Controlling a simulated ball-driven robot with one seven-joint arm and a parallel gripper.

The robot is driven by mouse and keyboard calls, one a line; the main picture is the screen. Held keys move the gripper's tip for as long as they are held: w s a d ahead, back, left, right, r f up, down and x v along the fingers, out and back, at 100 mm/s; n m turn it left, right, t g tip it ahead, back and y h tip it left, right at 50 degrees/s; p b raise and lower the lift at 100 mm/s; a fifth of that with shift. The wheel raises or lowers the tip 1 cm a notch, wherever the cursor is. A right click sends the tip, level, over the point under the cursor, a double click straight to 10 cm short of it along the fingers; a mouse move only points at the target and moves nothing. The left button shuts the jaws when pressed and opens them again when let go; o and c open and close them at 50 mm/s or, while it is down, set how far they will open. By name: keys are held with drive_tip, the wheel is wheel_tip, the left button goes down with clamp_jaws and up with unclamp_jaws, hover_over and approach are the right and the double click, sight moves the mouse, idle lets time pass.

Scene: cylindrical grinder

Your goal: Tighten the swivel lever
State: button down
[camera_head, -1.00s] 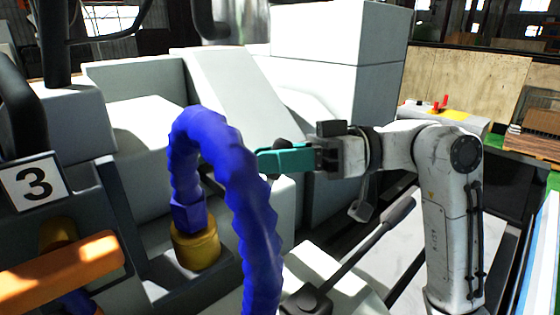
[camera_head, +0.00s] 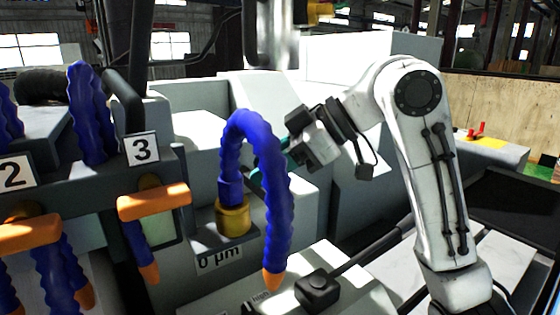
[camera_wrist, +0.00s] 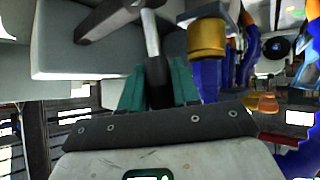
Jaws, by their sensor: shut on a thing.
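The swivel lever (camera_wrist: 152,38) shows in the wrist view as a metal rod with a dark grip, running up to a dark hub at the top. My gripper (camera_wrist: 158,80) has its teal fingers on both sides of the dark grip and is shut on it. In the head view my gripper (camera_head: 287,155) is tilted down to the left, and its teal fingers are partly behind the blue hose (camera_head: 262,150). The lever is mostly hidden there by the hose and gripper.
A brass fitting (camera_head: 233,214) with the hose stands just left of my gripper; it also shows in the wrist view (camera_wrist: 207,38). Orange handles (camera_head: 154,201) and number plates are further left. A black lever (camera_head: 350,265) lies at the front. Grey machine housing is behind.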

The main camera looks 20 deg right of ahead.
drive_tip(key=shift+s+a+f+n+h, duration=0.1)
drive_tip(key=shift+a+f+n+h, duration=0.15)
drive_tip(key=shift+a+h, duration=0.45)
drive_tip(key=shift+d, duration=0.1)
drive_tip(key=c, duration=0.9)
unclamp_jaws()
drive_tip(key=b+v, duration=0.1)
drive_tip(key=v, duration=0.9)
drive_tip(key=shift+s+d+r+b, duration=0.15)
drive_tip(key=shift+r+b, duration=0.15)
